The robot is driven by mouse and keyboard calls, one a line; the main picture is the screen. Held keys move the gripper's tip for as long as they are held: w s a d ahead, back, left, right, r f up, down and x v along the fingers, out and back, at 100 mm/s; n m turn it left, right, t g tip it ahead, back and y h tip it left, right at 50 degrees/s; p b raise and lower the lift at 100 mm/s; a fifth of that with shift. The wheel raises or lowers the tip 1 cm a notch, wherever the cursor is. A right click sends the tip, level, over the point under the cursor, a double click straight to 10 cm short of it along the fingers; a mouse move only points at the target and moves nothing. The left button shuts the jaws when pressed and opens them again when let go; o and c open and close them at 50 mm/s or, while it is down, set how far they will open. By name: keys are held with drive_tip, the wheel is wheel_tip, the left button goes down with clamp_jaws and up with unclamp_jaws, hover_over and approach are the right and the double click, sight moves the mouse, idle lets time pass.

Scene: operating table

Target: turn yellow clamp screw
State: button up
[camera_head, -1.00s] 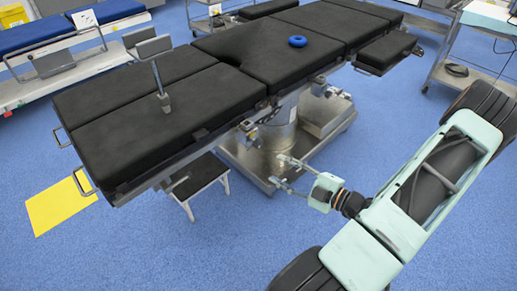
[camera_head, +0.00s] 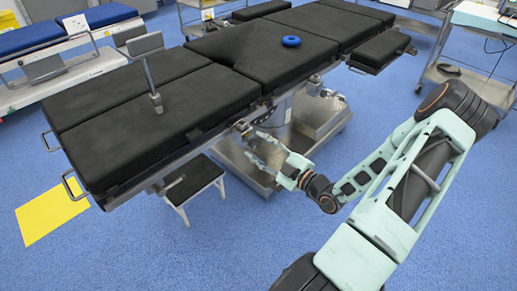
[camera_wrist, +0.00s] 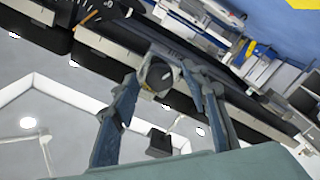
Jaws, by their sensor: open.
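The operating table (camera_head: 160,100) has black pads and a metal side rail. A small clamp with a faint yellowish part (camera_head: 245,131) sits on the near rail in the head view; its screw is too small to make out. My gripper (camera_head: 256,146) is just below and right of that clamp, fingers apart. In the wrist view my open gripper (camera_wrist: 160,76) has a dark round knob (camera_wrist: 159,74) showing between its fingers; I cannot tell whether they touch it.
A metal table column (camera_head: 275,115) and base stand behind my gripper. A black step stool (camera_head: 195,180) stands below the table to the left. A blue ring (camera_head: 291,41) lies on the pad. A yellow floor mat (camera_head: 48,213) lies at left. Blue floor is clear at front.

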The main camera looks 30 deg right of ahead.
clamp_jaws()
idle(0.4)
